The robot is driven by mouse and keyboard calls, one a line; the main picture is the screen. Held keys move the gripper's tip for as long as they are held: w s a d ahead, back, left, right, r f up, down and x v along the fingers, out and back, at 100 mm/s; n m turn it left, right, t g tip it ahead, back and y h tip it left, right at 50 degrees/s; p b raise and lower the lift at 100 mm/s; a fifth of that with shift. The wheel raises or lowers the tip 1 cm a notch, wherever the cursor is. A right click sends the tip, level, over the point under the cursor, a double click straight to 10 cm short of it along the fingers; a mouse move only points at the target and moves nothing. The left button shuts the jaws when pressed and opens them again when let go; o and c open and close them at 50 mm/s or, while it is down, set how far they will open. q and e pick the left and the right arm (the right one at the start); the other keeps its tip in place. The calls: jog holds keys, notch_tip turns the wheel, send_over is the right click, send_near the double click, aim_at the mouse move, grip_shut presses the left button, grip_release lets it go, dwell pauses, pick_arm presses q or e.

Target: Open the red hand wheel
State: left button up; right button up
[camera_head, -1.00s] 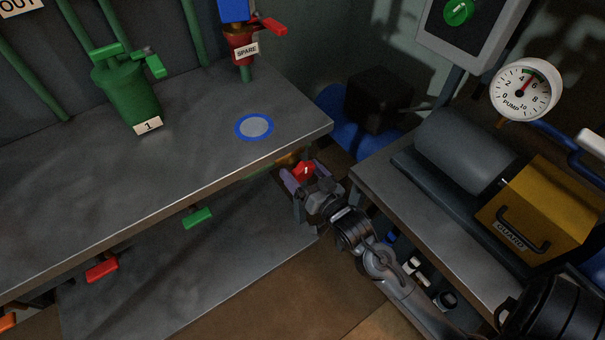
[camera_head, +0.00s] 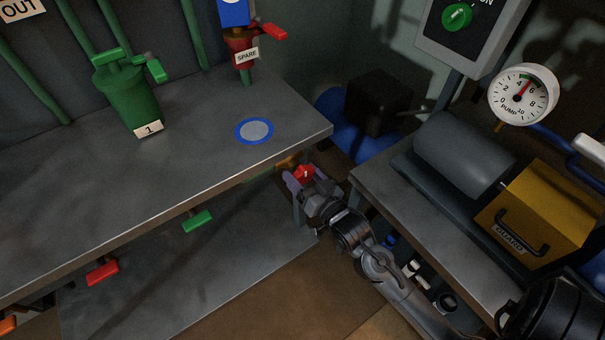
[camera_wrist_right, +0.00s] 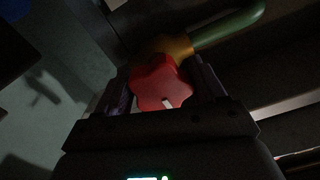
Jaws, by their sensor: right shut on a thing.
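The red hand wheel (camera_head: 304,173) sits just under the right end of the left bench. In the right wrist view the red hand wheel (camera_wrist_right: 161,84) has a lobed rim with a pale mark, in front of a brass-coloured body (camera_wrist_right: 165,46) on a green pipe (camera_wrist_right: 228,27). My right gripper (camera_head: 306,178) reaches up to it from below right. In the wrist view its two fingers (camera_wrist_right: 160,90) are on either side of the wheel, shut on it. My left gripper is not in view.
The left bench (camera_head: 200,150) has its edge just above my right gripper. A second bench (camera_head: 365,180) with a pump and yellow guard (camera_head: 535,215) stands close on the right of my right arm. Green (camera_head: 197,221) and red handles (camera_head: 102,271) stick out under the left bench.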

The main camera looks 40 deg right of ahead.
jog(key=n+p, duration=0.2)
jog(key=p, duration=0.1)
jog(key=n+p, duration=0.2)
jog(key=p, duration=0.2)
jog(key=n+p, duration=0.2)
jog(key=p, duration=0.2)
jog(key=shift+d+r+n, duration=0.15)
jog(key=shift+r+n, duration=0.25)
jog(key=n+p, duration=0.9)
jog(key=p, duration=0.1)
jog(key=shift+d, duration=0.1)
jog(key=n+p, duration=0.3)
jog(key=n, duration=0.1)
jog(key=shift+n, duration=0.3)
jog(key=n+p, duration=0.3)
jog(key=n, duration=0.2)
jog(key=shift+n, duration=0.3)
jog(key=n+p, duration=0.1)
jog(key=n, duration=0.1)
jog(key=shift+n+p, duration=0.3)
jog(key=shift+p, duration=0.1)
jog(key=n+p, duration=0.1)
jog(key=n, duration=0.2)
jog(key=shift+n, duration=0.3)
jog(key=n+p, duration=0.1)
jog(key=n, duration=0.2)
jog(key=shift+n, duration=0.3)
